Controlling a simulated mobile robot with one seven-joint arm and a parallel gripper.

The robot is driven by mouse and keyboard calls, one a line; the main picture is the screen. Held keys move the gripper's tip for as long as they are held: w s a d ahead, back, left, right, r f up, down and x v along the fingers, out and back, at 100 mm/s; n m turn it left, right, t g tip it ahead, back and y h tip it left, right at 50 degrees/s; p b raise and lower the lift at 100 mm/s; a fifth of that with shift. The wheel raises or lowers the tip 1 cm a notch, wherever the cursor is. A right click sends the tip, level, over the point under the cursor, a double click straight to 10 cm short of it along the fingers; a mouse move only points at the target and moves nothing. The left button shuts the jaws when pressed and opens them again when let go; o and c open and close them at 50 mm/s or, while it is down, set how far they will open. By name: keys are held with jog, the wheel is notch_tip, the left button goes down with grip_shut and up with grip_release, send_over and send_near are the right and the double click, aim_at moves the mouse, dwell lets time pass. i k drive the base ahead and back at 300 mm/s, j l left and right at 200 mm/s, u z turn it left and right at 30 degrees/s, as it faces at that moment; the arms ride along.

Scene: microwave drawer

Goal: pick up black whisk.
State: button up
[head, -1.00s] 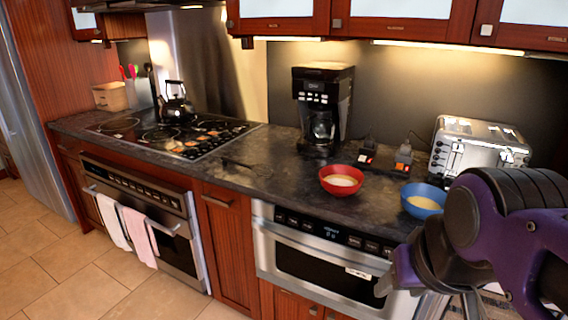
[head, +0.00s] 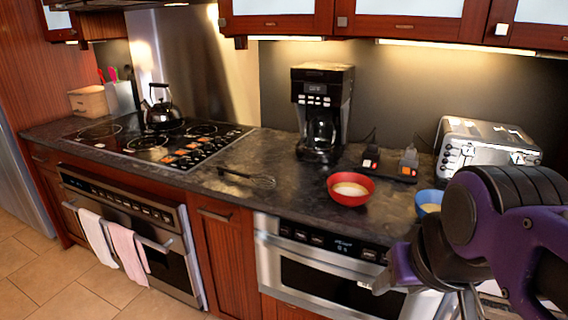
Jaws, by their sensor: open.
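The black whisk (head: 246,178) lies flat on the dark countertop (head: 285,195), between the stove and the coffee maker. Its handle points left toward the stove and its wire end points right. My gripper (head: 425,290) is at the lower right, in front of the microwave drawer and well to the right of the whisk. It is open with nothing visible in it. My arm hides part of the counter's right end.
A red bowl (head: 351,188) and a blue bowl (head: 429,200) stand right of the whisk. The coffee maker (head: 322,110) is behind it. A toaster (head: 486,145), stove (head: 160,140), kettle (head: 161,112) and microwave drawer (head: 320,272) are around. The counter around the whisk is clear.

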aim_at(221, 169)
jog(key=i+j+z, duration=0.1)
jog(key=j, duration=0.3)
jog(key=i+j+z, duration=0.15)
jog(key=j, duration=0.25)
jog(key=i+j+z, duration=0.1)
jog(key=i+j, duration=0.15)
jog(key=j, duration=0.15)
jog(key=i+j+z, duration=0.1)
jog(key=j, duration=0.3)
